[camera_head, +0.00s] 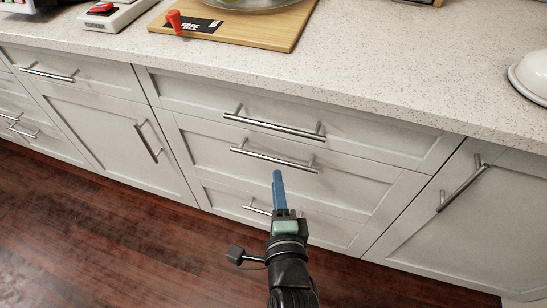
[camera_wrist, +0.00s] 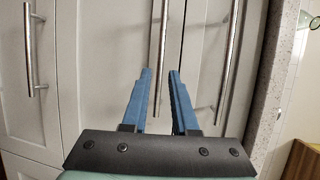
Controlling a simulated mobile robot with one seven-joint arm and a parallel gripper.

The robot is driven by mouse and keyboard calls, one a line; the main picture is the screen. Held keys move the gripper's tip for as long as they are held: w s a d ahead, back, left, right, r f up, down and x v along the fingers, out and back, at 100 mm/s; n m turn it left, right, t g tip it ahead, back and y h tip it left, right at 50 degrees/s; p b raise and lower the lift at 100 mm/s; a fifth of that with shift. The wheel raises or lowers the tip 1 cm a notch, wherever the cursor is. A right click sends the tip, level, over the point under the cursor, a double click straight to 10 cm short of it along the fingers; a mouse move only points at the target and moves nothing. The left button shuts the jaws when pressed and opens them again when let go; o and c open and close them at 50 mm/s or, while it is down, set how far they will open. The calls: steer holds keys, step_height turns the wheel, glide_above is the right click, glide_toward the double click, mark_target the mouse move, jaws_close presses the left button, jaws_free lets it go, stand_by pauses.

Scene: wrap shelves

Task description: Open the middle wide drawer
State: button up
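The middle wide drawer (camera_head: 215,150) is a pale grey front in a stack of three, and it looks shut. Its long metal bar handle (camera_head: 273,159) runs across its upper part. In the wrist view, which is turned sideways, this handle (camera_wrist: 161,45) lines up with the gap between my fingers. My gripper (camera_head: 278,173) has blue fingers and points at the drawer front, its tips just below the handle in the head view. In the wrist view my gripper (camera_wrist: 160,71) is open with nothing held. I cannot tell how far the tips are from the bar.
The top drawer's handle (camera_head: 274,126) lies close above, and the bottom drawer's handle (camera_head: 256,208) is partly hidden by my gripper. A cupboard door with a handle (camera_head: 463,187) is at right. The speckled counter (camera_head: 380,65) overhangs the drawers. The wooden floor (camera_head: 130,245) is clear.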

mark_target(274, 158)
steer(key=w, duration=0.2)
steer(key=w+f+b, duration=0.1)
steer(key=w, duration=0.2)
steer(key=w+b, duration=0.1)
steer(key=w, duration=0.2)
steer(key=shift+a+f, duration=0.2)
steer(key=shift+a, duration=0.15)
jaws_close()
stand_by(1.0)
